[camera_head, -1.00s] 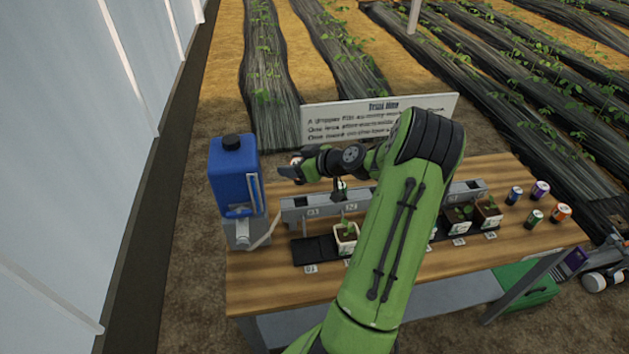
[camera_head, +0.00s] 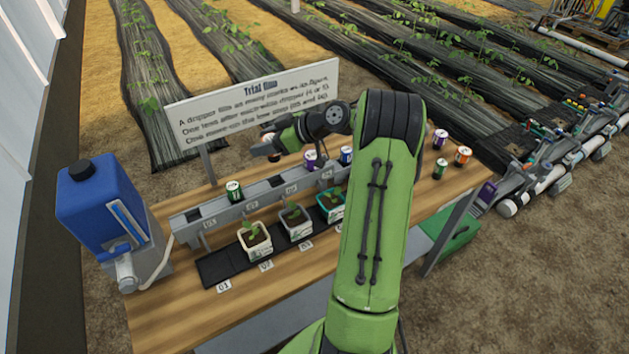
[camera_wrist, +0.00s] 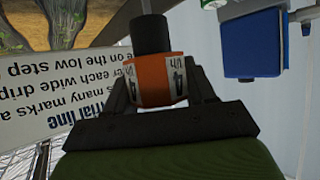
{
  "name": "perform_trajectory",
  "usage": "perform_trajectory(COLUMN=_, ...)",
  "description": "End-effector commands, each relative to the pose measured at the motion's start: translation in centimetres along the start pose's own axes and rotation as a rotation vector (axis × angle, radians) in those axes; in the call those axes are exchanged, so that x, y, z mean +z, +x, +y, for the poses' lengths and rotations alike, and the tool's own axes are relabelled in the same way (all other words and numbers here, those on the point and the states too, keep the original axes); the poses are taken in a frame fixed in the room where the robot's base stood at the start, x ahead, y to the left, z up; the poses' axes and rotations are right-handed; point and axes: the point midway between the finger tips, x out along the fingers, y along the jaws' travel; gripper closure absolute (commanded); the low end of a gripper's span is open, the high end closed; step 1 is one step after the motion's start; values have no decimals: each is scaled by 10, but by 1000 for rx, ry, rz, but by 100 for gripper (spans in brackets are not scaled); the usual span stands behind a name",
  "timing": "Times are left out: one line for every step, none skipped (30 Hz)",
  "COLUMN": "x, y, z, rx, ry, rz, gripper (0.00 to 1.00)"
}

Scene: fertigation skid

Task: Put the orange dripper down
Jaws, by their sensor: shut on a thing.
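In the wrist view the orange dripper (camera_wrist: 160,80) sits between the two dark fingers of my gripper (camera_wrist: 162,92). It has white label patches marked 4 and a dark cylindrical end. In the head view my gripper (camera_head: 266,146) is above the rear side of the bench, in front of the sign; the dripper there is small and hard to make out. The grey rail (camera_head: 250,200) runs along the bench below. A green dripper (camera_head: 234,191) stands on its left part. A purple dripper (camera_head: 310,158) and a blue dripper (camera_head: 346,155) appear farther right along it.
Potted seedlings (camera_head: 255,241) stand on a black strip before the rail. A blue tank (camera_head: 105,205) stands at the bench's left end. A sign (camera_head: 255,105) rises behind. More drippers, including another orange one (camera_head: 463,156), stand at the right. The front bench top is clear.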

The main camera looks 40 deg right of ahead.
Motion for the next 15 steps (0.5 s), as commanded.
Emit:
perform_trajectory(x=5, y=5, z=-2, rx=-8, ry=-2, rz=-1, gripper=75)
perform_trajectory(x=10, y=8, z=-2, rx=-10, ry=0, rz=-1, gripper=75)
perform_trajectory(x=19, y=12, z=-2, rx=-10, ry=2, rz=-2, gripper=75)
perform_trajectory(x=26, y=16, z=-2, rx=-11, ry=2, rz=-3, gripper=75)
perform_trajectory(x=33, y=20, z=-2, rx=-10, ry=4, rz=-2, gripper=75)
perform_trajectory(x=40, y=24, z=-2, rx=-9, ry=2, rz=-1, gripper=75)
perform_trajectory(x=45, y=26, z=-2, rx=-9, ry=1, rz=-1, gripper=75)
perform_trajectory(x=49, y=28, z=-2, rx=-9, ry=0, rz=-1, gripper=75)
perform_trajectory(x=52, y=30, z=-2, rx=-8, ry=0, rz=0, gripper=75)
perform_trajectory(x=55, y=32, z=-2, rx=-7, ry=-1, rz=0, gripper=75)
perform_trajectory(x=59, y=34, z=-2, rx=-7, ry=-1, rz=0, gripper=75)
perform_trajectory(x=64, y=37, z=-2, rx=-8, ry=1, rz=-1, gripper=75)
perform_trajectory(x=69, y=39, z=-2, rx=-8, ry=1, rz=-1, gripper=75)
perform_trajectory(x=74, y=42, z=-2, rx=-8, ry=1, rz=-1, gripper=75)
perform_trajectory(x=81, y=46, z=-2, rx=-8, ry=2, rz=-1, gripper=75)
